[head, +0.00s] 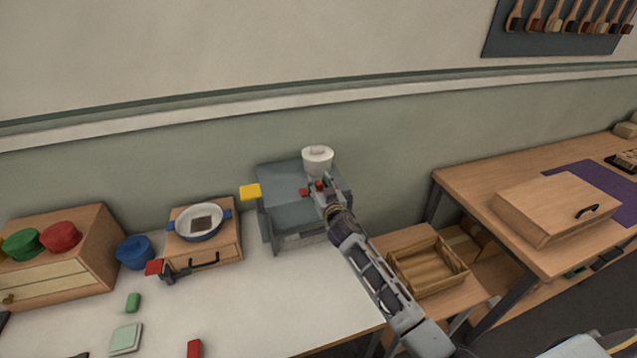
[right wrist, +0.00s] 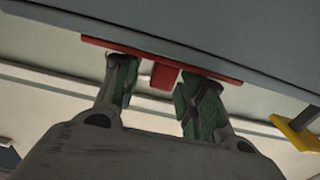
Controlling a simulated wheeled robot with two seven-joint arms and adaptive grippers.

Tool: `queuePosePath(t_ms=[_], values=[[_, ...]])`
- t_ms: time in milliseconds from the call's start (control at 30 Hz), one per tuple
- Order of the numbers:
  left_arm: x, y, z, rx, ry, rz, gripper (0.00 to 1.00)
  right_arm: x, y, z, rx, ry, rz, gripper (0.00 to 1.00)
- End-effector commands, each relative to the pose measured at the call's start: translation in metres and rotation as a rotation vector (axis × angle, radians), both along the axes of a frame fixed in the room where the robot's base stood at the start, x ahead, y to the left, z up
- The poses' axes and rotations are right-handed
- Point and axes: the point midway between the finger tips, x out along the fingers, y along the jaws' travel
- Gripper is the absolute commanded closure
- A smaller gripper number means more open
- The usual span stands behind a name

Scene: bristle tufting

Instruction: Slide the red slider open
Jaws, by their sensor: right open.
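The red slider shows in the right wrist view as a flat red strip (right wrist: 205,68) on the grey box, with a red knob (right wrist: 164,76) standing out from it. In the head view, red parts of it (head: 304,191) show at the grey box (head: 285,215), beside my gripper. My right gripper (head: 318,190) is open there and partly hides the slider. In the right wrist view its fingers (right wrist: 156,80) stand on either side of the knob. The knob is close to the right finger; I cannot tell whether they touch. My left gripper is not in view.
A white lidded pot (head: 317,160) stands on the grey box. A yellow tab (head: 250,192) sticks out at its left. A wooden unit with a bowl (head: 200,222) stands to the left. A wooden tray (head: 428,266) lies right of the white table (head: 260,315).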

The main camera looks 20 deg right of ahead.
Motion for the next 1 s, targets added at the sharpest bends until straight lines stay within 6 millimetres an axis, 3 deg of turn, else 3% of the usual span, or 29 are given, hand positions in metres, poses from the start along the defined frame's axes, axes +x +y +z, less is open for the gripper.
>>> queuePosePath(t_ms=[433,733,1000], values=[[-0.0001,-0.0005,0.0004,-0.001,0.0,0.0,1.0,0.0037,0.0003,0.0,0.001,0.0,0.0,0.6],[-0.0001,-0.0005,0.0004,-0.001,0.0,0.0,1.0,0.0036,0.0003,0.0,0.001,0.0,0.0,0.99],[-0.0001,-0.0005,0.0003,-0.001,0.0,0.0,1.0,0.0036,0.0005,0.0,0.001,0.0,0.0,1.0]])
